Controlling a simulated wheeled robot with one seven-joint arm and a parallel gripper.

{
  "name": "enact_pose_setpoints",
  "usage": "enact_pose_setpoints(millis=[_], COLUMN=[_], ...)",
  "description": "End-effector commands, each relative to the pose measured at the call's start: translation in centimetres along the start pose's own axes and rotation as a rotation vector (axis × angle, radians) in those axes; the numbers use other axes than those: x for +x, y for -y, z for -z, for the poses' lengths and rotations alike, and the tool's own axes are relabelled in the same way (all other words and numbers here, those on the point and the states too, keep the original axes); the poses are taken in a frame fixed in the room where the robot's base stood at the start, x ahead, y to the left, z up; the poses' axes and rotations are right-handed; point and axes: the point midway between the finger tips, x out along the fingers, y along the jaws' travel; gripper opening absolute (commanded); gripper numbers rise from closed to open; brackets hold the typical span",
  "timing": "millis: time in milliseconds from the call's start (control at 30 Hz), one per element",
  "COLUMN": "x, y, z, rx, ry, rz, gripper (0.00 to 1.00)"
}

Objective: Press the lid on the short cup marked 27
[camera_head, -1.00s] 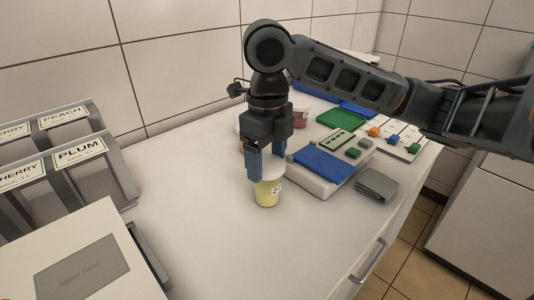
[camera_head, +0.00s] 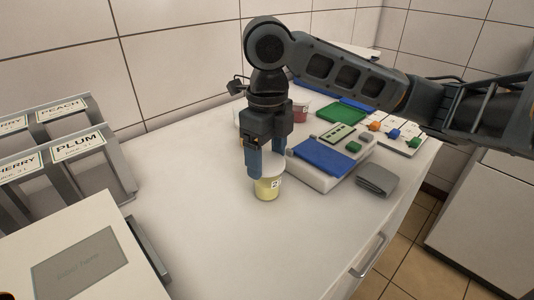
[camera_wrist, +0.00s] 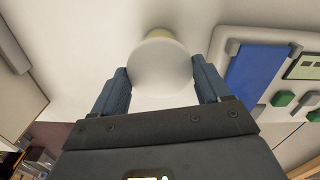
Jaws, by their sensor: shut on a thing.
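The short cup (camera_head: 268,190) is pale yellow with a white label; only the digit 2 is clear on it, the rest is cut off or too small to read. It stands upright on the counter. My gripper (camera_head: 264,168) points down over it, with its fingers beside the cup's upper part. In the wrist view my gripper (camera_wrist: 164,88) is shut on a round white lid (camera_wrist: 160,70). A pale yellow sliver of the cup (camera_wrist: 158,34) shows past the lid's far edge. The lid covers the cup's mouth, so I cannot tell whether it is seated.
A white case with a blue panel (camera_head: 322,157) stands close right of the cup. Labelled dispensers (camera_head: 78,148) stand left. The counter in front is clear.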

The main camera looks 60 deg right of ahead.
Motion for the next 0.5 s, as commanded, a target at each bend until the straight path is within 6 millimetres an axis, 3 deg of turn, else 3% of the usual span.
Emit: enact_pose_setpoints(millis=[500], x=[0.79], y=[-0.01], z=[0.0], rx=[0.0], ry=[0.0], rz=[0.0], gripper=[0.48])
